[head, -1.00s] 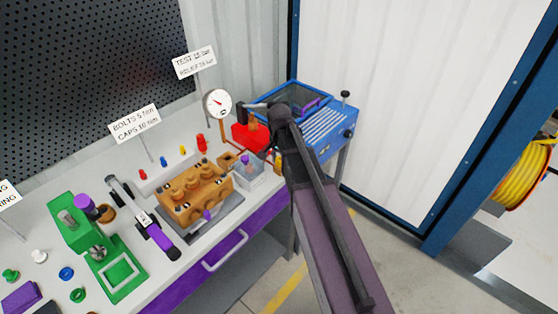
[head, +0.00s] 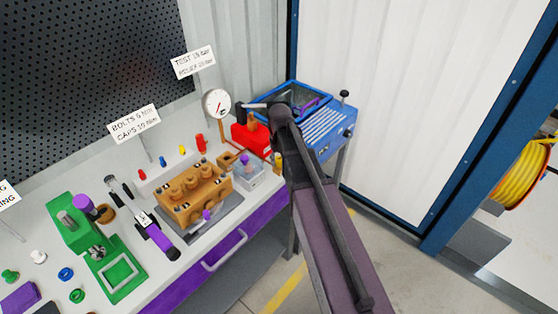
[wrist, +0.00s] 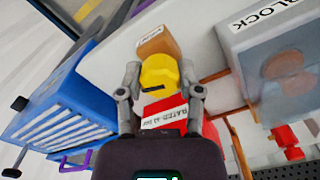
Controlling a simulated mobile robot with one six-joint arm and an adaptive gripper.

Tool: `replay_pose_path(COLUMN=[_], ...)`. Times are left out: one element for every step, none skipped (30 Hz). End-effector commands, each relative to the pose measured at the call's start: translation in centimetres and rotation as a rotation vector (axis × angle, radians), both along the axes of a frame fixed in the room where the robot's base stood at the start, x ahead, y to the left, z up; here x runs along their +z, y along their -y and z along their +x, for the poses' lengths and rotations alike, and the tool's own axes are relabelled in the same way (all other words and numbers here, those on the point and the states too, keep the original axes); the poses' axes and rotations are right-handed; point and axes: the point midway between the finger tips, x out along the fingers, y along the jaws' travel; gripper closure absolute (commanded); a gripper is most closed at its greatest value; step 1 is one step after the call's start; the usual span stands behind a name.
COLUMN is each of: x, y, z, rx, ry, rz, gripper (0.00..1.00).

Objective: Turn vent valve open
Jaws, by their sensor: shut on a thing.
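In the wrist view a yellow knob (wrist: 158,72), which looks like the vent valve's handle, sits between the two fingertips of my gripper (wrist: 160,88). The gripper is shut on it. Below the knob is a red body (wrist: 163,113) with a white label about its rating in bar. In the head view the red unit (head: 250,138) stands at the bench's right end, and a bit of yellow (head: 278,162) shows beside my arm. My arm hides most of the gripper there. A round pressure gauge (head: 216,103) stands behind.
A blue cart (head: 325,130) with a tray stands right of the bench. A clear block (wrist: 285,70) is close to the right of my gripper in the wrist view. An orange pump body (head: 190,192) and a green fixture (head: 100,260) occupy the bench.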

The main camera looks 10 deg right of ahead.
Motion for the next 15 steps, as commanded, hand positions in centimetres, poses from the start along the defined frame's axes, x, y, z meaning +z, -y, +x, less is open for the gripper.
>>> replay_pose_path(x=[-0.06, -0.06, -0.06, -0.06, -0.06, -0.06, -0.06, -0.06, -0.06, -0.06, -0.06, -0.06, -0.06, -0.06, -0.06], y=[0.03, 0.03, 0.04, 0.04, 0.04, 0.04, 0.03, 0.04, 0.04, 0.03, 0.04, 0.03, 0.03, 0.03, 0.03], z=[-0.25, -0.25, -0.26, -0.26, -0.26, -0.26, -0.25, -0.26, -0.26, -0.26, -0.26, -0.26, -0.26, -0.26, -0.26], rx=[0.029, 0.046, 0.066, 0.08, 0.092, 0.106, 0.115, 0.123, 0.132, 0.137, 0.141, 0.145, 0.147, 0.149, 0.15], ry=[-0.005, -0.005, -0.005, -0.005, -0.005, -0.005, -0.005, -0.005, -0.005, -0.005, -0.005, -0.006, -0.006, -0.006, -0.006], rz=[-0.001, -0.001, -0.001, -0.001, -0.001, -0.001, 0.0, 0.0, 0.0, 0.0, 0.0, 0.0, 0.0, 0.0, 0.0], gripper=[1.0, 1.0, 1.0, 1.0, 1.0, 1.0, 1.0, 1.0, 1.0, 1.0, 1.0, 1.0, 1.0, 1.0, 1.0])
